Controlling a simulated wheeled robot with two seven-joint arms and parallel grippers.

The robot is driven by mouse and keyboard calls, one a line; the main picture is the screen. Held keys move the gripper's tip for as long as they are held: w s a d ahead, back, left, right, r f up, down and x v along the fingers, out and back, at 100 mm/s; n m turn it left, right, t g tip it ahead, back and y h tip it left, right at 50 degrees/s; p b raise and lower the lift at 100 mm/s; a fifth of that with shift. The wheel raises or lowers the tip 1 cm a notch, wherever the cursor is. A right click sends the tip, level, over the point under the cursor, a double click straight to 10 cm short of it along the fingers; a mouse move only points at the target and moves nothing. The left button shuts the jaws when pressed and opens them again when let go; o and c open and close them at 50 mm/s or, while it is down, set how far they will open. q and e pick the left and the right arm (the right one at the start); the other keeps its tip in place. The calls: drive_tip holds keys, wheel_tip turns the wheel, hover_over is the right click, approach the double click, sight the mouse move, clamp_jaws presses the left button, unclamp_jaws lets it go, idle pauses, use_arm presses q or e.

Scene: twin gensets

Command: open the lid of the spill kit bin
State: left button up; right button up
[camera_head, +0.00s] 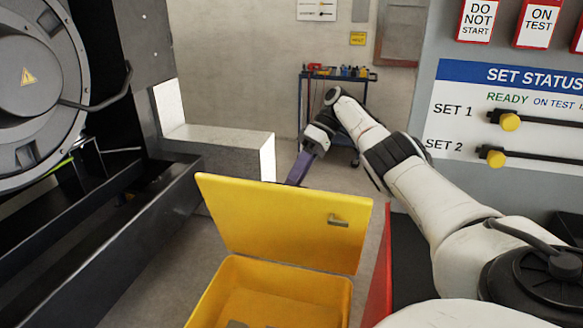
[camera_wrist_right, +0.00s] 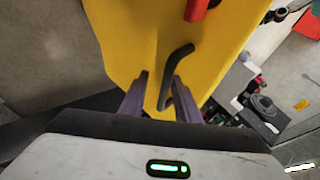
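The yellow spill kit bin (camera_head: 215,295) stands low in front of me in the head view. Its lid (camera_head: 275,225) is raised, roughly upright at the far side of the opening, with its inner face and a small latch piece (camera_head: 338,220) toward me. My right gripper (camera_head: 298,170) is behind the lid, its fingertips partly hidden by the lid's top edge. In the right wrist view the two fingers (camera_wrist_right: 158,77) are apart, with a dark bent handle (camera_wrist_right: 178,72) between them in front of a yellow panel (camera_wrist_right: 140,35). My left gripper is not in view.
A dark genset frame (camera_head: 90,245) fills the left side. A red panel (camera_head: 381,265) stands close to the bin's right. The status board (camera_head: 510,125) is at the right. A tool cart (camera_head: 335,90) stands by the back wall, with open floor before it.

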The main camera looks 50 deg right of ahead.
wheel_tip(320, 180, up, 10)
drive_tip(key=p, duration=0.5)
